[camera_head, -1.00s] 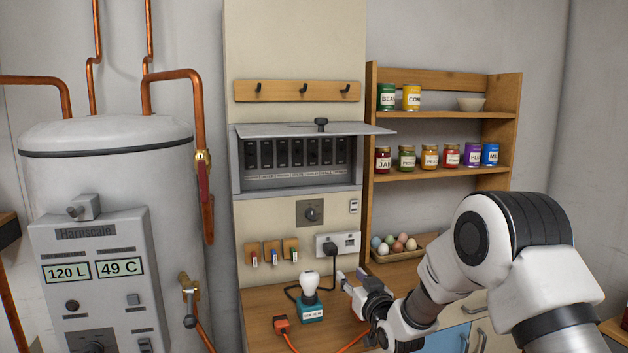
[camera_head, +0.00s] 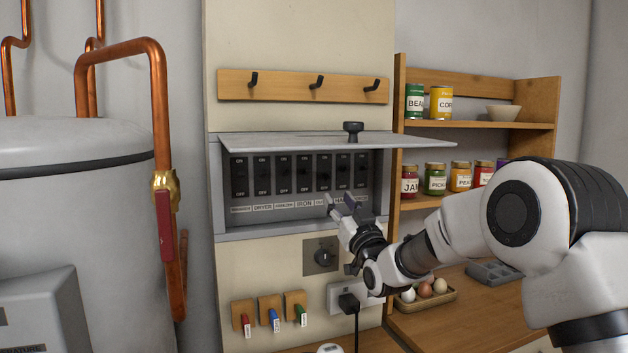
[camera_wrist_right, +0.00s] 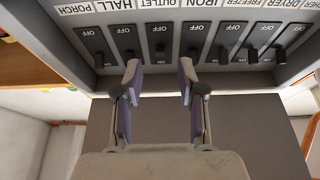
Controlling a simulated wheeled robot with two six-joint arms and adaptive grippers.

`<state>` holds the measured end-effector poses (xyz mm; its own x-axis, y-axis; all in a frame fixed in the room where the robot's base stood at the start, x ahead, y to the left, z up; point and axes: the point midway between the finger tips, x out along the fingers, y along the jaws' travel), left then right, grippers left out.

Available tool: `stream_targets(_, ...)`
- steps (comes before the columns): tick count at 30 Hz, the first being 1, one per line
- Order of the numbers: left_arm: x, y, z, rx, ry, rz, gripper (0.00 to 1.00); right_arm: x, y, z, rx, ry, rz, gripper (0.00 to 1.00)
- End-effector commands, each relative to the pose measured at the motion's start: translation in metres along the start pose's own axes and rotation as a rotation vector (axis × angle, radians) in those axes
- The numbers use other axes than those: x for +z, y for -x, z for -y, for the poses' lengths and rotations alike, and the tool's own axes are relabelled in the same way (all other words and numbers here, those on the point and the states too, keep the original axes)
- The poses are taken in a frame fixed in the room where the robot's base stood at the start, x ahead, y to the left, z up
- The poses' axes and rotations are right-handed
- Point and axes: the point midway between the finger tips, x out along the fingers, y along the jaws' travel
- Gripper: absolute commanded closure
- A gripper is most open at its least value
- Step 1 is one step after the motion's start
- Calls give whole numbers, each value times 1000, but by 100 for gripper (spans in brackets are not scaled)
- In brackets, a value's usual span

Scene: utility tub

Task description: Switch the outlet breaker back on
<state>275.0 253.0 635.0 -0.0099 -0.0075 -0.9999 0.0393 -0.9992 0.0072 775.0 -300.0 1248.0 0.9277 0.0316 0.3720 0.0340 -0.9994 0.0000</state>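The breaker box (camera_head: 215,190) on the wall has its lid (camera_head: 290,141) raised. It holds a row of several black switches with labels below. The outlet breaker (camera_head: 324,172) is fifth from the left in the head view. In the right wrist view, which looks upside down, the outlet breaker (camera_wrist_right: 160,40) sits between the HALL and IRON breakers; its lever position is hard to make out. My right gripper (camera_head: 341,203) is at the box's lower edge. In the wrist view its open, empty fingers (camera_wrist_right: 160,75) stand on either side of the outlet breaker's line. My left gripper is out of view.
The raised lid with its black knob (camera_head: 353,128) juts out above the switches. A key switch plate (camera_head: 320,256) and a wall socket with a black plug (camera_head: 347,302) are below. Shelves with jars (camera_head: 435,178) stand at right, a boiler (camera_head: 75,220) at left.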

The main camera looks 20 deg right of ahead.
Motion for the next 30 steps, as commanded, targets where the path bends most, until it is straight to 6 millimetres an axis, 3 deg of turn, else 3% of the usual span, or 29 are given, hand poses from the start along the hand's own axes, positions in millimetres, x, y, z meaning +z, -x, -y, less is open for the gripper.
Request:
stream_targets(5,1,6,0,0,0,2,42,-2,-14,0,0,1,0,60)
stream_targets(15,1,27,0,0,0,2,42,-1,-73,0,0,0,0,60)
stream_targets(24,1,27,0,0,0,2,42,0,-78,0,0,0,0,60)
stream_targets(28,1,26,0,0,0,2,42,0,-78,0,0,0,0,100)
stream_targets(30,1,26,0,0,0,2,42,0,-78,0,0,0,1,100)
